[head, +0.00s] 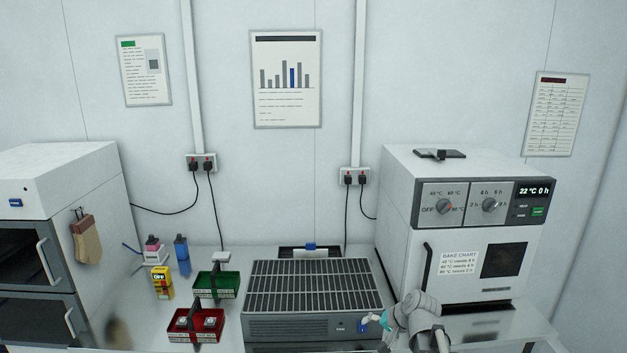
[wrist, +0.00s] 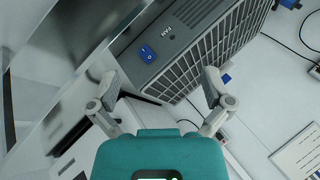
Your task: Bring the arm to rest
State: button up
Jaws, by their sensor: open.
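My gripper (wrist: 160,84) is open in the wrist view, its two fingers spread wide with nothing between them. Beyond the fingers is the grey slatted fan unit (wrist: 185,40), with a blue switch (wrist: 147,53) on its front. In the head view my arm (head: 420,315) is at the bottom right of centre, in front of the fan unit (head: 315,290) and the bake oven (head: 470,240). Its teal gripper body (head: 376,320) is small there, near the fan's front right corner, and the fingers are hard to make out.
Left of the fan stand a green tray (head: 216,293) and a red tray (head: 206,338) holding small parts. A white cabinet (head: 90,195) is at far left. Cables hang from wall sockets (head: 355,175).

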jog(key=s+f+n+g+h+b, duration=0.3)
jog(key=s+f+n+g+h, duration=0.2)
jog(key=s, duration=0.8)
notch_tip(320, 180, down, 2)
jog(key=shift+f, duration=0.15)
